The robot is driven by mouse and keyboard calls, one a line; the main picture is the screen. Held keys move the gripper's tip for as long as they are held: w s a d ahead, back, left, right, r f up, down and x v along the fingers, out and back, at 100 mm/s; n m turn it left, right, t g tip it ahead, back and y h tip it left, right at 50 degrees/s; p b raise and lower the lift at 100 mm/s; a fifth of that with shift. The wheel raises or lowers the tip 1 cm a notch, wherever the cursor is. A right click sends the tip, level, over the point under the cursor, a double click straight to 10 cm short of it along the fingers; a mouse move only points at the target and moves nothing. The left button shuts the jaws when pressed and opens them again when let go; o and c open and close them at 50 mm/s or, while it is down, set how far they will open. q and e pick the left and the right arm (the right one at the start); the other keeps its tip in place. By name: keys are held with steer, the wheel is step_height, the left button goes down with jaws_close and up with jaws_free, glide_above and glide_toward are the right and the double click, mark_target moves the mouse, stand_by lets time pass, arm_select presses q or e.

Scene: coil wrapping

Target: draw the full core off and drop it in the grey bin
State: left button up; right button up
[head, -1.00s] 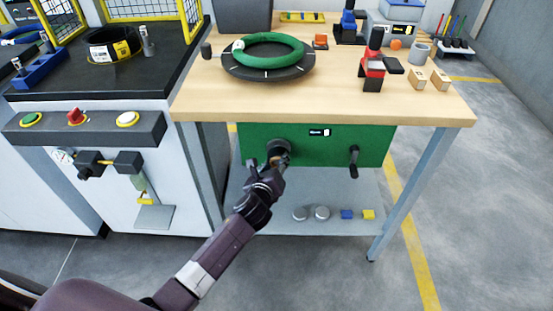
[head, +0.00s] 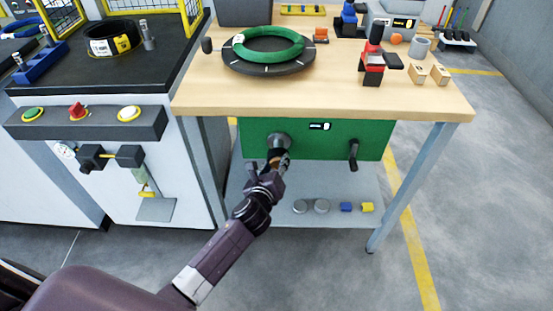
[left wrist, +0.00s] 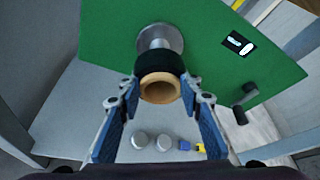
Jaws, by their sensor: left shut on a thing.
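The full core is a black-wound roll (left wrist: 160,66) with a tan tube end (left wrist: 160,88). It also shows small in the head view (head: 277,156). The grey spindle (left wrist: 158,40) comes out of the green panel (head: 330,140) behind it. My left gripper (head: 272,167) is shut on the core, one finger on each side, as the left wrist view (left wrist: 160,96) shows. The core stands out from the spindle's flange; I cannot tell whether it is clear of the spindle tip. A dark grey bin (head: 245,13) stands at the back left of the bench. My right gripper is not in view.
The wooden bench (head: 230,98) lies above the panel, with a green coil (head: 268,46) on a dark turntable. A crank handle (head: 353,154) sticks out at the panel's right. The lower shelf (head: 270,215) holds grey discs and small blue and yellow blocks.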

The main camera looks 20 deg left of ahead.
arm_select(q)
steer(key=shift+s+d+p, duration=0.2)
steer(key=shift+s, duration=0.5)
steer(key=shift+s+d+p, duration=0.15)
steer(key=shift+s+d, duration=0.05)
steer(key=shift+s, duration=0.5)
steer(key=shift+s+d+p, duration=0.2)
steer(key=shift+s, duration=0.5)
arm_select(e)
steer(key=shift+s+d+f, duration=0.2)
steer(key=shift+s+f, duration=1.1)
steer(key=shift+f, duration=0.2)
